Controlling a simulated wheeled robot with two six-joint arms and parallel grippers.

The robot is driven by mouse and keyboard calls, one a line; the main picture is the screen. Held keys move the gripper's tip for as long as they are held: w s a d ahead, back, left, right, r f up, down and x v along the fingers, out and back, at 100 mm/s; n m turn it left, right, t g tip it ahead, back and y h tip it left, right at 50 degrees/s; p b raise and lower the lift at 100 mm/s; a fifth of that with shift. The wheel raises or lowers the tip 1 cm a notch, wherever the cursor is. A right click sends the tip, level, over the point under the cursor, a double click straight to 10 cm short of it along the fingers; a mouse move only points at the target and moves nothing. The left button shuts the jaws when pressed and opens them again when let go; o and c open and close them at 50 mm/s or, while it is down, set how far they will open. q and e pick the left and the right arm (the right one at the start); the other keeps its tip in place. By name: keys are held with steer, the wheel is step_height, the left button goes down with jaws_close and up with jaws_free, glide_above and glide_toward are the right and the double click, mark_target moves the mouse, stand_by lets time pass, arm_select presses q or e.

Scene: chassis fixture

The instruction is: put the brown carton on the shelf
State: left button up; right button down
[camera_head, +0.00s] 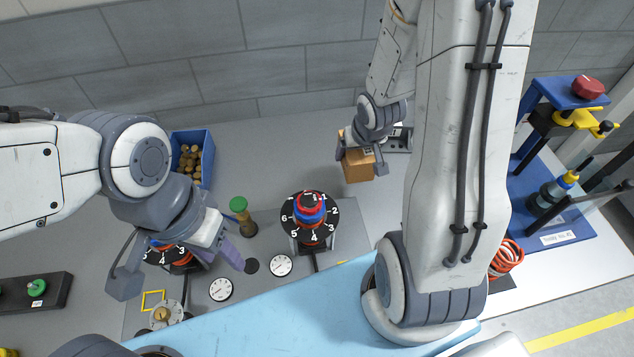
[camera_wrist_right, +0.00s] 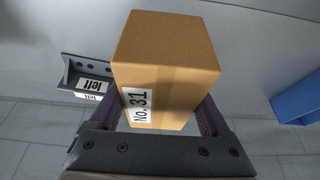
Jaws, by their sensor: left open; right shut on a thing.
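The brown carton (camera_head: 358,171) is between the fingers of my right gripper (camera_head: 361,158), near the back wall. In the right wrist view the carton (camera_wrist_right: 165,60) carries a white "No. 31" label, and my right gripper (camera_wrist_right: 160,122) is shut on its sides. A small grey ledge (camera_head: 398,140), partly hidden by my right arm, is right of the carton. It also shows in the right wrist view, left of the carton, as a ledge (camera_wrist_right: 88,72) with "left" labels. I cannot tell if the carton touches anything below. My left gripper (camera_head: 180,266) is open above the dial fixtures at the left.
A blue bin (camera_head: 207,158) of brown pieces stands at the back left. A numbered dial (camera_head: 310,222) and a green-topped peg (camera_head: 240,210) stand mid-table. A blue stand (camera_head: 535,100) with a red knob is at the right. The table between bin and carton is clear.

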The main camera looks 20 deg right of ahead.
steer(key=p, duration=0.2)
glide_above(324, 174)
steer(key=s, duration=0.2)
steer(key=f, duration=0.3)
steer(key=shift+w+f, duration=0.2)
steer(key=shift+f, duration=0.1)
steer(key=shift+w+a+f, duration=0.1)
steer(key=shift+w+f, duration=0.05)
steer(key=shift+f, duration=0.05)
step_height(324, 174, down, 4)
steer(key=shift+f, duration=0.1)
arm_select(q)
steer(key=shift+r, duration=0.5)
arm_select(e)
steer(key=shift+f, duration=0.1)
arm_select(q)
steer(key=shift+f, duration=0.15)
arm_select(e)
jaws_free()
